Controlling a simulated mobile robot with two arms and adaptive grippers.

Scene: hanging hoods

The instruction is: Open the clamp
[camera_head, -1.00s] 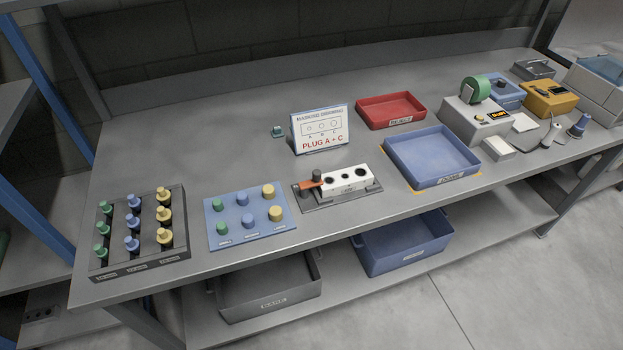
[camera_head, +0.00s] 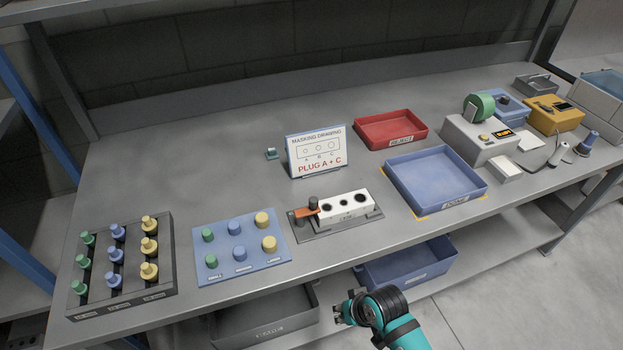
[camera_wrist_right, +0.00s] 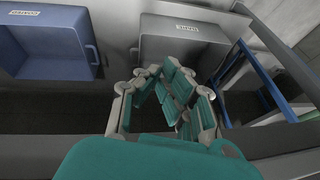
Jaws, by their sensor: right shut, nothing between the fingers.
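The clamp (camera_head: 305,211) is an orange-brown arm with a dark knob. It lies over the left end of a white block (camera_head: 347,205) with dark round holes, on a grey base plate near the table's front edge. My right gripper (camera_head: 340,312) is in front of and below the table edge, apart from the clamp, lower and a little to the right of it. In the right wrist view its teal fingers (camera_wrist_right: 172,88) are shut with nothing between them. The clamp does not show in the wrist view. My left gripper is not in view.
A rack of plugs (camera_head: 122,265) and a blue plug tray (camera_head: 240,246) stand left of the block. A drawing sign (camera_head: 317,152), a red bin (camera_head: 391,130) and a blue bin (camera_head: 436,178) stand behind and right. A grey bin (camera_head: 262,325) sits on the lower shelf.

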